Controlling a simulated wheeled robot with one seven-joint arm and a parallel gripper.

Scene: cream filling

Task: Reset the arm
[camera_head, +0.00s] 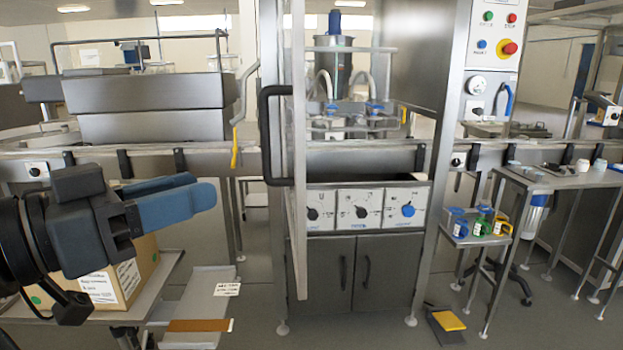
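My gripper (200,188) is at the left of the view, with its blue fingers pointing right. One finger partly covers the other from this side, so the gap between them is hidden. I see no object held at the fingertips. My black arm comes in from the left edge and is raised in front of a cardboard box (149,262). The gripper is left of the filling machine (370,168) and clear of its door.
The machine's door (298,120) stands open, nearly edge-on, with a black handle (265,135). A low cart (160,290) bears the box. Coloured cups (480,222) stand on a small shelf at right. A yellow pedal (448,320) is on the floor.

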